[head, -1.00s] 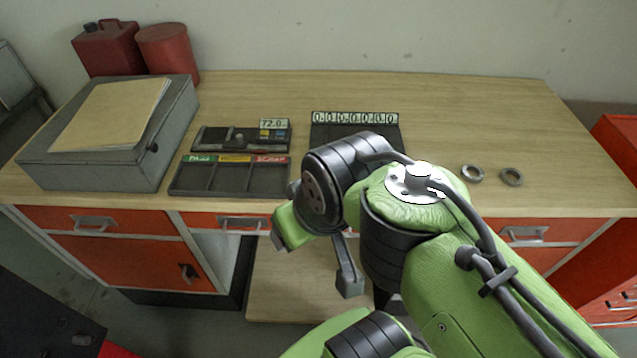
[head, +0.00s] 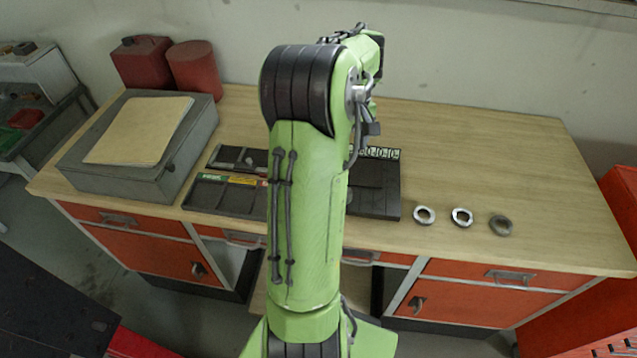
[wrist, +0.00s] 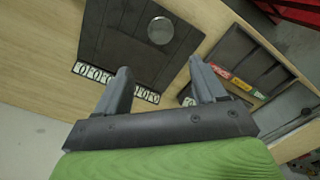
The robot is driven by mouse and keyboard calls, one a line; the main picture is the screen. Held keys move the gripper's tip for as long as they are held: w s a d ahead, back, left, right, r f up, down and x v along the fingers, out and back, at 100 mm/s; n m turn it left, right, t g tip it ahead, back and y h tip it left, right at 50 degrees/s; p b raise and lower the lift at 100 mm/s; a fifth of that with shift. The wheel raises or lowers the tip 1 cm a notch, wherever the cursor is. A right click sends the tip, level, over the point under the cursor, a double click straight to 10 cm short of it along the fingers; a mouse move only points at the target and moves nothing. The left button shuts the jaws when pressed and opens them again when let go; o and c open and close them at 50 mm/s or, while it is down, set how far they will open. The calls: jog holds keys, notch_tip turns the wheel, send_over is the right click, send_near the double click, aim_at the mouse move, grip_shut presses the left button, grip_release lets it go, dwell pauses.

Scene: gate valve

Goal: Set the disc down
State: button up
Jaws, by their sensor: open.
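A round grey disc (wrist: 161,30) lies flat on a dark board (wrist: 120,40) with a row of zero-marked tiles along one edge. My gripper (wrist: 160,70) is open and empty, with both fingers apart and clear of the disc in the wrist picture. In the head view the board (head: 375,195) is partly covered by my arm, and the disc and fingertips are hidden there.
Three metal rings (head: 462,217) lie on the bench (head: 530,160) right of the board. A sorting tray (head: 215,197) with coloured labels sits left of it. A grey box (head: 190,150) with a folder and red cans (head: 195,70) stand further left. The bench's right side is clear.

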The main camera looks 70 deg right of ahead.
notch_tip(320, 180, down, 16)
jog(key=shift+r+b, duration=0.1)
jog(key=shift+b, duration=0.4)
jog(key=c, duration=1.2)
notch_tip(320, 180, up, 10)
jog(key=shift+r, duration=0.1)
